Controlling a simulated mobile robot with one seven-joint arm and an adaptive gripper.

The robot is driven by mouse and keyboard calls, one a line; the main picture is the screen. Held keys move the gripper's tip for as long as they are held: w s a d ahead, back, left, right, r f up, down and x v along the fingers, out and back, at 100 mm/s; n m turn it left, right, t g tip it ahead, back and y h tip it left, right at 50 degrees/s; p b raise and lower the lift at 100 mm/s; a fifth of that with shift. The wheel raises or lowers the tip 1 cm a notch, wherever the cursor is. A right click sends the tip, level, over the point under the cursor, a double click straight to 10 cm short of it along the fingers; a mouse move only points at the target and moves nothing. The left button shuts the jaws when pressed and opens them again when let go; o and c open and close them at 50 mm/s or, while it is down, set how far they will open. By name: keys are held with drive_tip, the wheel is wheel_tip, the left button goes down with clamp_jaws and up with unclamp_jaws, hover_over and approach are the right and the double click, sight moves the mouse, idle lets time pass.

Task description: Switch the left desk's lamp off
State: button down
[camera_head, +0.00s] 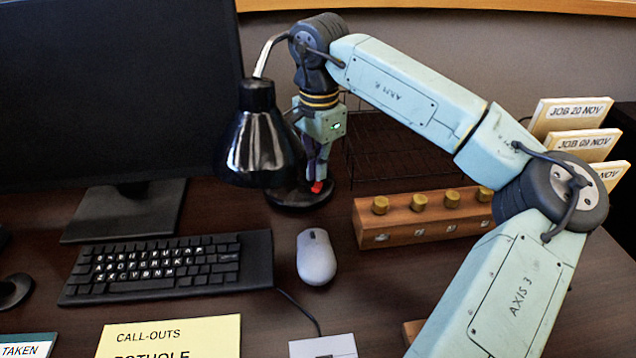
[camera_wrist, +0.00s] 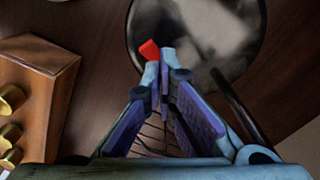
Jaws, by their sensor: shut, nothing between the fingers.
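A black desk lamp has a glossy shade (camera_head: 262,145), a pale curved neck and a round base (camera_head: 285,199) on the dark wooden desk. In the wrist view the round base (camera_wrist: 225,45) fills the top. A small red switch (camera_head: 317,187) is at the base; it also shows in the wrist view (camera_wrist: 149,50). My gripper (camera_head: 318,178) points down over the base with its fingers closed and empty. In the wrist view its fingertips (camera_wrist: 164,62) are right beside the red switch; I cannot tell whether they touch it. The shade's inside is hidden, so the bulb does not show.
A monitor (camera_head: 110,95) stands left of the lamp. A keyboard (camera_head: 170,267) and mouse (camera_head: 316,257) lie in front. A wooden block with brass knobs (camera_head: 425,232) is right of the base, near my gripper. A wire tray (camera_head: 385,150) and job folders (camera_head: 570,115) are behind.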

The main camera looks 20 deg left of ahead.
sight(319, 183)
drive_tip(key=shift+r+p, duration=1.95)
drive_tip(key=shift+r, duration=1)
